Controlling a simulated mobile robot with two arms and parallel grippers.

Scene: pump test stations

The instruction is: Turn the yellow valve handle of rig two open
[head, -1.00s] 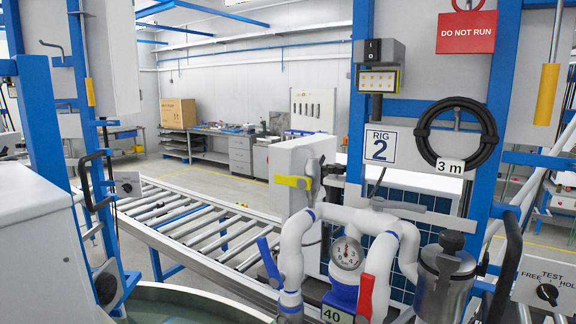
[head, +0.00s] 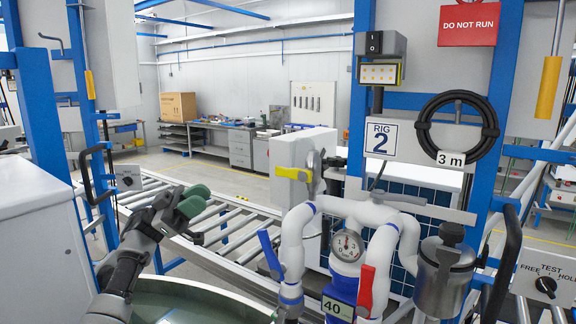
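The yellow valve handle (head: 293,174) lies about level at the side of a light grey box (head: 290,150), left of the sign RIG 2 (head: 381,139). My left gripper (head: 192,201), dark grey with green finger pads, is over the roller conveyor, left of and lower in the picture than the yellow handle, clearly apart from it. The pads appear close together, but the gap between them is hard to judge. Nothing is seen in it. My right gripper is not in view.
A roller conveyor (head: 235,232) runs behind. A green-lined round tank (head: 190,302) is at the front.

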